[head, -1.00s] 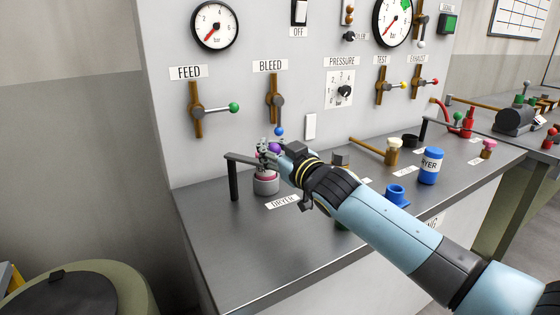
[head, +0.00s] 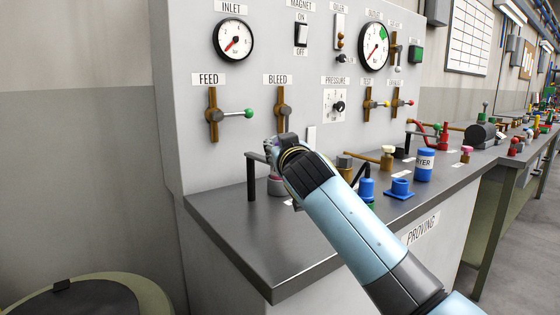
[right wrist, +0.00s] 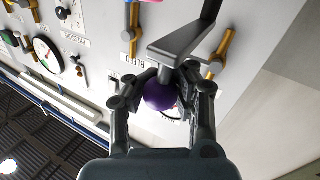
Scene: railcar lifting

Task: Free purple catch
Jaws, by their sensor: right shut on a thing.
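The purple catch (right wrist: 160,93) shows in the right wrist view as a round purple knob between my right gripper's fingers. My right gripper (right wrist: 163,95) is shut on it. My left gripper is not in view.
The panel behind has the FEED lever (head: 214,115), the BLEED lever (head: 283,103) and gauges. Right of my arm on the bench (head: 237,228) stand a blue ring-based part (head: 400,189) and a blue dryer can (head: 425,165). The bench's front left is clear.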

